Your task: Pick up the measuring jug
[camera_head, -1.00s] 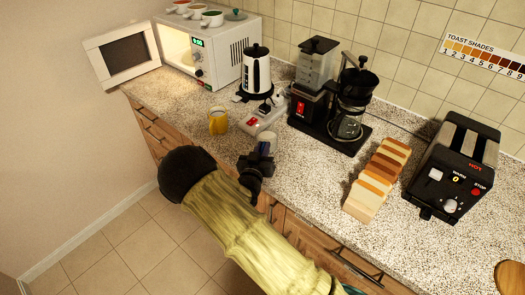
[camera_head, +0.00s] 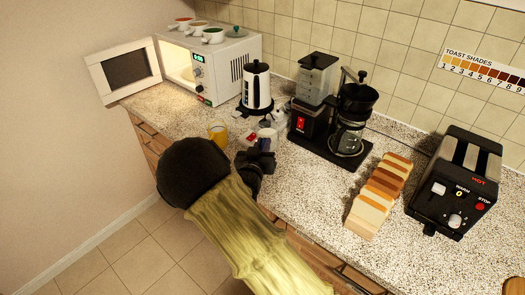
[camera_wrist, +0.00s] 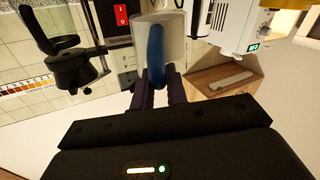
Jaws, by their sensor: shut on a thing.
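The measuring jug (camera_head: 267,136) is a small clear, whitish vessel with a blue handle. It shows close up in the wrist view (camera_wrist: 174,36), beyond my fingers. My gripper (camera_head: 260,151) is shut on the jug, with its two fingers (camera_wrist: 159,84) at the blue handle. In the head view the jug appears held above the front part of the counter, in front of a power strip. My arm and gripper hide the counter beneath it.
A yellow mug (camera_head: 218,133) stands left of the jug, a kettle (camera_head: 256,86) and coffee maker (camera_head: 340,125) behind. Sliced bread (camera_head: 378,195) and a toaster (camera_head: 456,183) stand right. The microwave (camera_head: 215,65) has its door open.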

